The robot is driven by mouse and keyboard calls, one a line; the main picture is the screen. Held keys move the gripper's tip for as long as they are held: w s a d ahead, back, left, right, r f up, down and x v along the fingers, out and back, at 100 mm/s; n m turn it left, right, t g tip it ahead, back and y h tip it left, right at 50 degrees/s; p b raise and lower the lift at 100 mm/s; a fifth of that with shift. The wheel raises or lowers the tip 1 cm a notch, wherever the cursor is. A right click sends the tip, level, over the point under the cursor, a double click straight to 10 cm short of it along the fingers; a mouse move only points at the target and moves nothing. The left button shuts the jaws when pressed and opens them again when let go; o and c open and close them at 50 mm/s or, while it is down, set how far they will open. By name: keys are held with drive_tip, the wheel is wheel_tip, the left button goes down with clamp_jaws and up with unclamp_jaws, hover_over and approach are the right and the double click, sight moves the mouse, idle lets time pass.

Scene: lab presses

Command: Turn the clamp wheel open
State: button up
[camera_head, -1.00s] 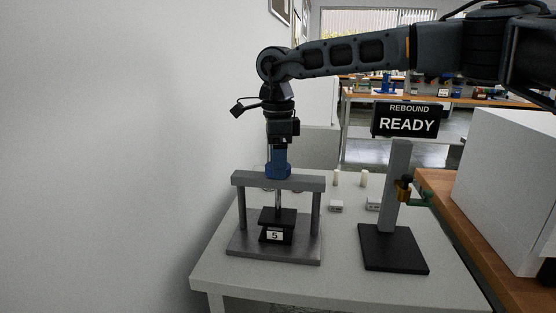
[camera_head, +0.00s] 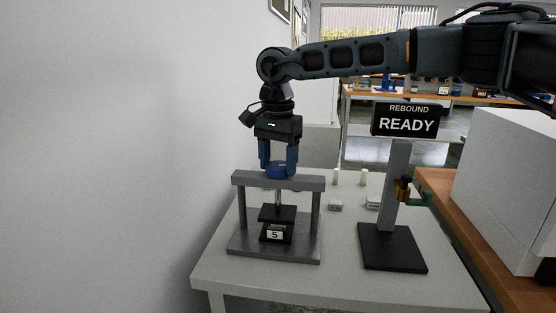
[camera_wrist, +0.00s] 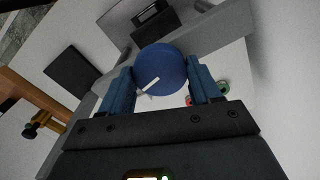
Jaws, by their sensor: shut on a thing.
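The blue clamp wheel (camera_head: 277,170) sits on top of the grey press frame (camera_head: 250,178). Its round face, with a white mark, also shows in the wrist view (camera_wrist: 165,66). My gripper (camera_head: 278,168) points straight down over the press and is shut on the wheel, one finger on each side. Below the crossbar, a screw shaft (camera_head: 278,196) runs down to a black plate over a black block labelled 5 (camera_head: 275,236). Whether the plate touches the block is hard to tell.
A stand (camera_head: 394,247) with a black base and a sign (camera_head: 405,120) reading "REBOUND READY" is to the right. Small white blocks (camera_head: 336,205) lie between. A white box (camera_head: 510,190) is on a wooden bench at right. A wall is at left.

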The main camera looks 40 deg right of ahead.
drive_tip(key=n, duration=0.4)
drive_tip(key=shift+n, duration=0.3)
drive_tip(key=n, duration=0.3)
drive_tip(key=shift+n, duration=0.4)
drive_tip(key=n, duration=0.3)
drive_tip(key=shift+n, duration=2)
drive_tip(key=o, duration=1.1)
drive_tip(key=shift+c, duration=0.2)
drive_tip(key=shift+r, duration=0.1)
